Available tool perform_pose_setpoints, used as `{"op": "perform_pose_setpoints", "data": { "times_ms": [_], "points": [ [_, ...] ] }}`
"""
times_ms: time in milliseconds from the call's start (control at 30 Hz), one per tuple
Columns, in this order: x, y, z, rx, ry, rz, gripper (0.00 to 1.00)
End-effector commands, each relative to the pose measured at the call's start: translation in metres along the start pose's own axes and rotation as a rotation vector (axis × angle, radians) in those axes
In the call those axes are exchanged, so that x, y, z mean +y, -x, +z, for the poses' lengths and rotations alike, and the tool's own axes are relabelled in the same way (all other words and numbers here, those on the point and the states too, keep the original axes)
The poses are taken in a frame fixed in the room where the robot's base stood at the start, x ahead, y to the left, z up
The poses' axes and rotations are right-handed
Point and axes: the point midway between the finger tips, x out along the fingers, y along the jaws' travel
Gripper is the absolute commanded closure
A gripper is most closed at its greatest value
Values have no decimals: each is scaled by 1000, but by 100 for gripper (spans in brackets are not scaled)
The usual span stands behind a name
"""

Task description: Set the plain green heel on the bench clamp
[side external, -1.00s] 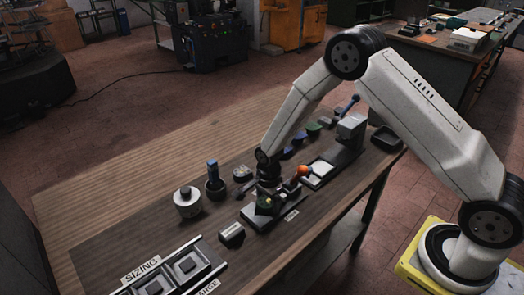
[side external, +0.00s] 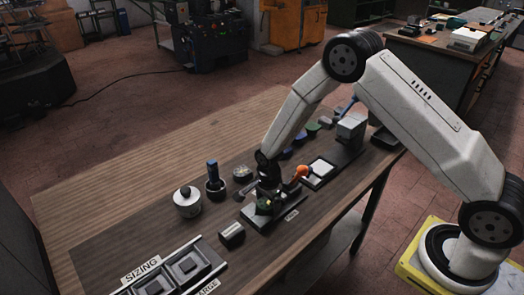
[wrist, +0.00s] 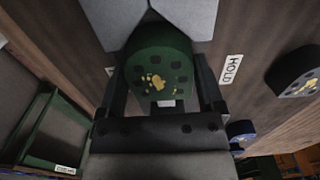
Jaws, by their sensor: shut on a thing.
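The green heel (wrist: 160,68) is between the two fingers of my gripper (wrist: 165,100) in the wrist view. Its face shows dark round spots and a yellow patch. In the side view my gripper (side external: 267,193) is low over the bench clamp (side external: 252,217), shut on the heel, a small green shape (side external: 264,207) mostly hidden by the gripper. The clamp's lever has an orange knob (side external: 302,170). Pale grey blocks (wrist: 188,14) lie just beyond the heel in the wrist view. I cannot tell whether the heel touches the clamp.
A HOLD label (wrist: 230,69) lies beside the heel. A dark spotted heel (wrist: 297,84) is at right in the wrist view. A round grey pot (side external: 187,202), a blue-handled tool (side external: 214,178) and a small dark block (side external: 231,235) stand near the clamp. The SIZING tray (side external: 170,275) is at front left.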

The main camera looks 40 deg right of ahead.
Motion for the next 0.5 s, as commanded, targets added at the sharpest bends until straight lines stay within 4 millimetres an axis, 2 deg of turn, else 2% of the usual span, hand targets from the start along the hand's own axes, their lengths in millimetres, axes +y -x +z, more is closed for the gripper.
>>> {"op": "perform_pose_setpoints", "data": {
  "times_ms": [400, 433, 467, 500],
  "points": [
    [0, -4, 0, 0, 0, 0, 96],
    [0, -5, 0, 0, 0, 0, 11],
    [0, -4, 0, 0, 0, -1, 1],
    [0, -4, 0, 0, 0, -1, 0]
  ]
}}
